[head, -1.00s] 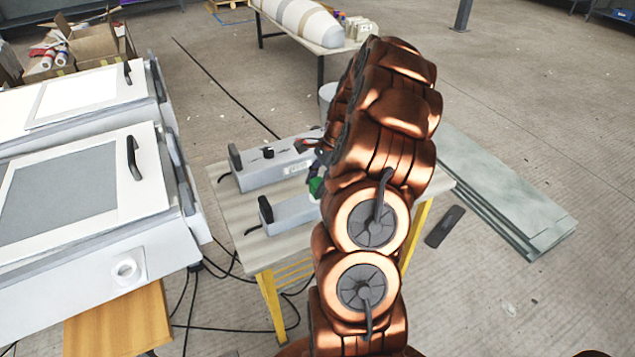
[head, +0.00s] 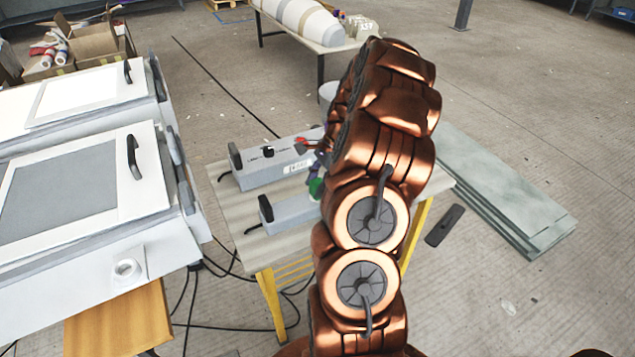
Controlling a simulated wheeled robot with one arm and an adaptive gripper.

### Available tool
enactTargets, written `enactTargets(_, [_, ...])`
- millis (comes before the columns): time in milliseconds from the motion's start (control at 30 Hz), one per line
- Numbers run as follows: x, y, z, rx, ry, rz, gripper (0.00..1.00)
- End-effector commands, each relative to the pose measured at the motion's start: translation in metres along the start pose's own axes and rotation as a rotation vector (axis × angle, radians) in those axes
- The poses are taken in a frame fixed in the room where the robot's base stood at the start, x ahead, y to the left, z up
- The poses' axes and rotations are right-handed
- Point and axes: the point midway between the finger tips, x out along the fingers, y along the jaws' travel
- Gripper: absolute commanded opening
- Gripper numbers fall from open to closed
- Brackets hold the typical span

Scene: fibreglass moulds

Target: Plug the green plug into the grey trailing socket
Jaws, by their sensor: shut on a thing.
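The green plug (head: 316,187) shows as a small green patch at the left edge of my arm, above the right end of the nearer grey block. My gripper (head: 318,168) is mostly hidden behind my arm. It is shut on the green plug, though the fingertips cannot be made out. Two long grey blocks with black ends and dark cables lie on the work table: a larger labelled one (head: 262,172) behind and a smaller one (head: 290,214) in front. I cannot tell which is the trailing socket; their right ends are covered by my arm. Whether the plug touches either is unclear.
The work table (head: 228,212) has yellow legs and a bare left edge. White moulds (head: 75,200) stand at left, cables trail on the floor, and grey-green sheets (head: 500,195) lie at right.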

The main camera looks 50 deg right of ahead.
Motion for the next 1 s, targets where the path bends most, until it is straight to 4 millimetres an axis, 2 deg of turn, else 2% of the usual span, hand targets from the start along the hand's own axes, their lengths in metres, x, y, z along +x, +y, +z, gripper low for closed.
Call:
enactTargets(267, [0.004, 0.0, -0.002, 0.0, 0.0, 0.0, 0.14])
enactTargets(300, [0.004, 0.0, -0.002, 0.0, 0.0, 0.0, 0.48])
enactTargets(567, [0.004, 0.0, -0.002, 0.0, 0.0, 0.0, 0.74])
enactTargets(867, [0.003, 0.0, -0.002, 0.0, 0.0, -0.001, 0.74])
enactTargets(1000, [-0.006, -0.001, -0.002, 0.0, 0.002, -0.003, 0.74])
